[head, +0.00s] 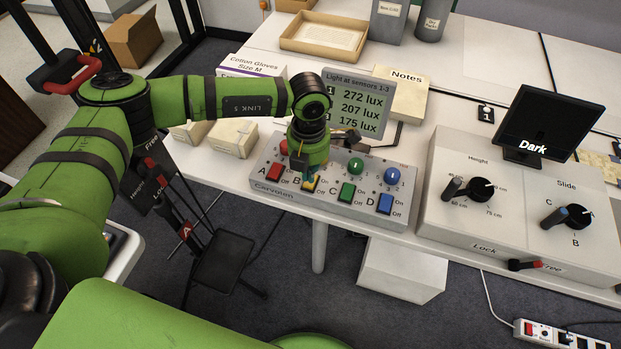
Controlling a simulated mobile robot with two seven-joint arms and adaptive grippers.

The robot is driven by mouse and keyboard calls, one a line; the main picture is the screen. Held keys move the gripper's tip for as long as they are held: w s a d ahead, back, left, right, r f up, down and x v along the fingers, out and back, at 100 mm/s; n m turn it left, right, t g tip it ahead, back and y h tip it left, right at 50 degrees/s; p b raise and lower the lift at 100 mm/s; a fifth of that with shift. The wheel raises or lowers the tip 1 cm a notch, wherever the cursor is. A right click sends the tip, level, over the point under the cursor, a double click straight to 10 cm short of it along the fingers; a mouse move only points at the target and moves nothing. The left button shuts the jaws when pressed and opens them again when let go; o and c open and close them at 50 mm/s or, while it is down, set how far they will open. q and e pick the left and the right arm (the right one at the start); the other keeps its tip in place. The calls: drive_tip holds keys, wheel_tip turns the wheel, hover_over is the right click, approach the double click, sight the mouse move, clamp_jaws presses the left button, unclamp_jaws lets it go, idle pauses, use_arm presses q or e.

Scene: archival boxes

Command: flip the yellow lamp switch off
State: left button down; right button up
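The switch panel (262,184) stands on the white table, with switches A to D in a row, each marked On and Off. The yellow switch (311,185) is the one at B and is mostly covered by my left gripper. Its position cannot be made out. My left gripper (304,182) points down right at the yellow switch, seeming to touch it or be just above it. Its fingers are too small and dark to tell open from shut. My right gripper is not in view.
The red switch (275,172), green switch (347,193) and blue switch (385,204) sit close beside it. A lux display (358,103) stands behind the panel. A control box with knobs (520,205) and a dark screen (550,118) are at the right.

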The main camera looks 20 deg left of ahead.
use_arm(q)
drive_tip(key=shift+s+f+b, duration=0.1)
drive_tip(key=shift+f+b, duration=1)
drive_tip(key=shift+f, duration=0.2)
idle(0.5)
drive_tip(key=shift+r, duration=0.1)
drive_tip(key=shift+r+p, duration=0.65)
drive_tip(key=shift+r, duration=0.25)
drive_tip(key=shift+r+p, duration=1.4)
drive_tip(key=shift+r, duration=1.2)
